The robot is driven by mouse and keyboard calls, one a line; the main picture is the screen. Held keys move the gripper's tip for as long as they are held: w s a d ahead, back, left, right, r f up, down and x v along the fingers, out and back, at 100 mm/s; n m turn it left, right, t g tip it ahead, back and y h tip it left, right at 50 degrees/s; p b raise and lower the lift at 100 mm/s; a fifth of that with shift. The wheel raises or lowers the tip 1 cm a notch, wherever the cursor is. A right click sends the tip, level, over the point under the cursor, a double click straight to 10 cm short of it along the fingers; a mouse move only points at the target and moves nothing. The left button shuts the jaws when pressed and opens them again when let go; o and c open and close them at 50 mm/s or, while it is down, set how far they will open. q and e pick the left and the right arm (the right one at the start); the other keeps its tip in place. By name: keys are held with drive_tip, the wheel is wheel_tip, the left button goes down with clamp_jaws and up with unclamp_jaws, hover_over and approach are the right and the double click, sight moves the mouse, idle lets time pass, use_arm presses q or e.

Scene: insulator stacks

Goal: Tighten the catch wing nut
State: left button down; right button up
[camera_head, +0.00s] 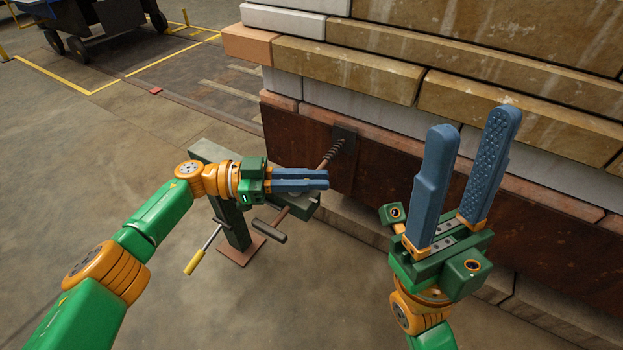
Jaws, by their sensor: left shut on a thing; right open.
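My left gripper (327,180) reaches in from the left, its blue fingers together across a threaded rod (333,154). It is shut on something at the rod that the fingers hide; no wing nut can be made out. The rod slopes from a dark plate (344,158) on the rusty panel down to the left, past a green-grey stand (234,222). A dark crossbar (269,232) sits at its lower end. My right gripper (476,122) is open and empty, fingers pointing up, at the right in front of the panel.
A lever with a yellow grip (194,262) hangs at the stand's left. The rusty panel (390,187) and stacked stone-like slabs (345,66) fill the right side. A dark wheeled cart (100,15) stands at the top left.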

idle(0.3)
use_arm(q)
drive_tip(key=c, duration=0.9)
unclamp_jaws()
